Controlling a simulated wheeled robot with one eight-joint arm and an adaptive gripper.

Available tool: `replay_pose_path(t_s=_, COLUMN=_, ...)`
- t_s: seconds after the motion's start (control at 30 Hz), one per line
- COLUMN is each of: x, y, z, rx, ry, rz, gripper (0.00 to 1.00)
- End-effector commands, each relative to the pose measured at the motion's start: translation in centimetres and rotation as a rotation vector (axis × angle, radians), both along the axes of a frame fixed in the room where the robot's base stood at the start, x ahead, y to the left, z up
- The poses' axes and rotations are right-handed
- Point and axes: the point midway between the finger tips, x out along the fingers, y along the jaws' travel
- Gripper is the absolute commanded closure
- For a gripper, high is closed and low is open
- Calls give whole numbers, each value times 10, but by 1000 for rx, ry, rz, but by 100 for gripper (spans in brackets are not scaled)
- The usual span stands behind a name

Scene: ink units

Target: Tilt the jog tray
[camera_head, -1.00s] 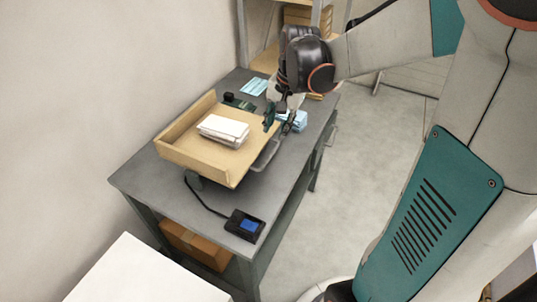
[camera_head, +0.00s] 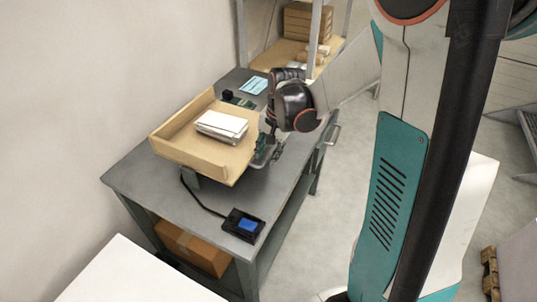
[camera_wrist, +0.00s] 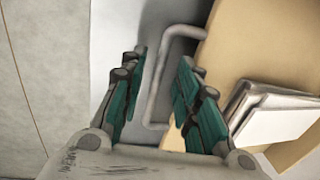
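The jog tray (camera_head: 180,150) is a pale wooden tray on the grey table, with a stack of white paper (camera_head: 221,126) lying in it. Its right side carries a grey bar handle (camera_wrist: 157,85). In the head view my gripper (camera_head: 263,148) is at the tray's right side by the handle, partly hidden by my wrist. In the wrist view my gripper (camera_wrist: 163,60) is open, its green-padded fingers on either side of the handle with gaps showing. The tray (camera_wrist: 240,45) and paper (camera_wrist: 272,122) lie to the right there.
Light blue sheets (camera_head: 254,85) lie at the back. A cardboard box (camera_head: 190,248) is under the table.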

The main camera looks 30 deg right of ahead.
Motion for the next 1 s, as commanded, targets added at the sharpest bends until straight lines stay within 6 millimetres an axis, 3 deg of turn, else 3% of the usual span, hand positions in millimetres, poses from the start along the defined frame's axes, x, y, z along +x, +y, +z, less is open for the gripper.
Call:
replay_pose_path(t_s=0.3, x=0, y=0, z=-2, rx=0, ry=0, rz=0, gripper=70)
replay_pose_path(t_s=0.43, x=0, y=0, z=-2, rx=0, ry=0, rz=0, gripper=100)
replay_pose_path(t_s=0.7, x=1, y=1, z=1, rx=-6, ry=9, rz=1, gripper=100)
replay_pose_path(t_s=1.0, x=11, y=8, z=40, rx=-78, ry=105, rz=1, gripper=100)
